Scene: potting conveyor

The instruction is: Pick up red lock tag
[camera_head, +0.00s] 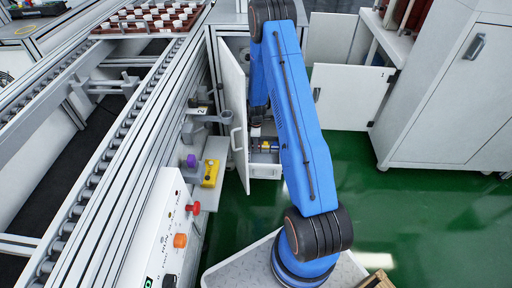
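I cannot make out a red lock tag for certain. A small red part (193,208) sticks out at the edge of the white control box (152,225); it could be a knob or a tag. Small yellow and blue items (266,146) lie in the low open cabinet (264,171), too small to tell apart. My gripper (255,131) points down at the cabinet opening, close above these items and right of the open door. It is small, dark and partly hidden by my blue arm. I cannot see its fingers clearly or anything between them.
The open cabinet door (233,110) stands left of my gripper. A yellow block (210,173) and a purple piece (191,160) sit on a side shelf by the conveyor (95,185). An orange button (180,240) is on the control box. Green floor (430,230) is clear at right.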

